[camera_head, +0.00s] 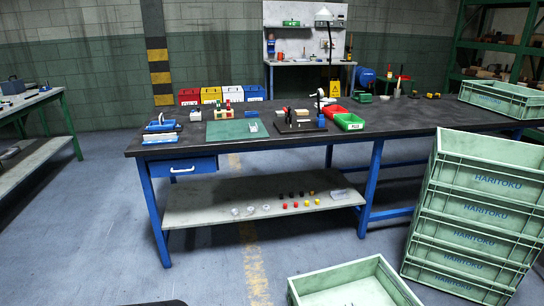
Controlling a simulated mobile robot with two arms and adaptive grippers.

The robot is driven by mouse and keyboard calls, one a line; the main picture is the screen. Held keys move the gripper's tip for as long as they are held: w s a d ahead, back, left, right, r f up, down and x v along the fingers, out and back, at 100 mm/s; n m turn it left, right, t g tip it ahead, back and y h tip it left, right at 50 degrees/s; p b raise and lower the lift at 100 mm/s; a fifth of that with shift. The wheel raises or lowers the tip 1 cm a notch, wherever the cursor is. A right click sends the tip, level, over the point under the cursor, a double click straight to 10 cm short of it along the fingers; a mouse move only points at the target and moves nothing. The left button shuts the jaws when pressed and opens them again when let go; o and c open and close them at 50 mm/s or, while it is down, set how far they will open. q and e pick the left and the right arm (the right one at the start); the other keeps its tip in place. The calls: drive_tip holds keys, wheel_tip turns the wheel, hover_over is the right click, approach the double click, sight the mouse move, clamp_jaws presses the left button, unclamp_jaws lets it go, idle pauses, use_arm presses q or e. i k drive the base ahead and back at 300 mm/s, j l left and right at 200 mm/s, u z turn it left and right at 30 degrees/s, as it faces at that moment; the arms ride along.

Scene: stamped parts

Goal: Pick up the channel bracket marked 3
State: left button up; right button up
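The workbench (230,143) with a dark top and blue legs stands ahead of me. Small parts lie on it, too small for me to read any mark. I cannot tell which, if any, is the channel bracket marked 3. A small pale piece (253,127) lies on the green mat (228,131). A press-like tool with a lever (321,105) stands right of the mat on a dark base. Neither of my grippers is in view.
Stacked green crates (475,215) stand at the right, and an open crate (350,284) is on the floor in front. The lower shelf (250,200) holds small coloured pieces.

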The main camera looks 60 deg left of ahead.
sight(253, 129)
drive_tip(key=u, duration=1.9)
